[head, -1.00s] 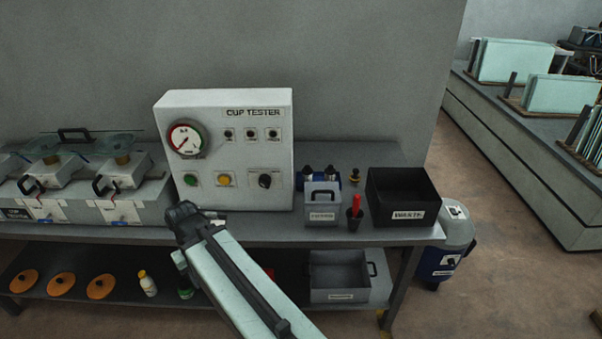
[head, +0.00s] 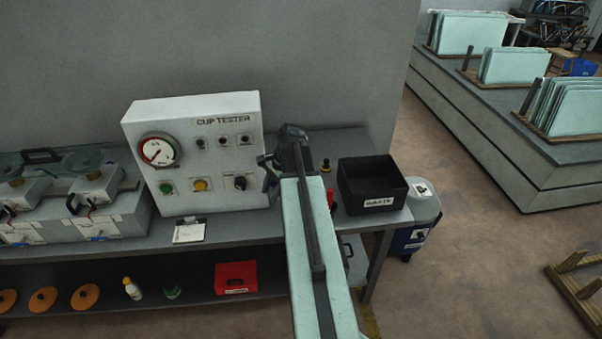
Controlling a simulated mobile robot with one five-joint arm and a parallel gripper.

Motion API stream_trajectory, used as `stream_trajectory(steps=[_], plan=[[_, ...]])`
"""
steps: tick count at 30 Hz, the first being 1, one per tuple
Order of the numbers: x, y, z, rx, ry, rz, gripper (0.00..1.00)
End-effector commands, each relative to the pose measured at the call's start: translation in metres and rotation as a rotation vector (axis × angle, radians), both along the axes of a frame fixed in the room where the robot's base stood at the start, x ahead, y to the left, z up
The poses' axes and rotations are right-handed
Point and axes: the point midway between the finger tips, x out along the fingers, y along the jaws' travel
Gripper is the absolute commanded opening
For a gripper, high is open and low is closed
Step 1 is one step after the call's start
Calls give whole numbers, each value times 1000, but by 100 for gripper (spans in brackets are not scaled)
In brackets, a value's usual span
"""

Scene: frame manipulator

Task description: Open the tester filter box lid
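The white cup tester (head: 195,150) with its gauge and buttons stands on the bench against the wall. The small grey lidded box that stood just right of the tester is now hidden behind my arm, so I cannot see its lid. My arm reaches forward over the bench, right of the tester. My gripper (head: 270,167) is at the arm's far end, close to the tester's right edge and around where the box stands. Its fingers are small and partly covered by the arm, so I cannot tell their opening or any contact.
A black waste bin (head: 371,186) stands right of my arm, with a red-handled tool (head: 330,198) and a small brass-coloured item (head: 326,166) between. A notepad (head: 189,231) lies at the bench's front edge. A red box (head: 236,278) is on the lower shelf.

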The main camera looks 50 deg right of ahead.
Motion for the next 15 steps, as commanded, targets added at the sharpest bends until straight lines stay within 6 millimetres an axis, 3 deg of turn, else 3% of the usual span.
stream_trajectory(steps=[1,3,6,9,15], plan=[[-14,-42,21,39,-7,-152,34],[-33,-82,32,90,-15,-326,34],[-53,-118,42,140,-24,-489,34],[-63,-132,44,166,-30,-564,34],[-64,-133,39,170,-30,-576,34]])
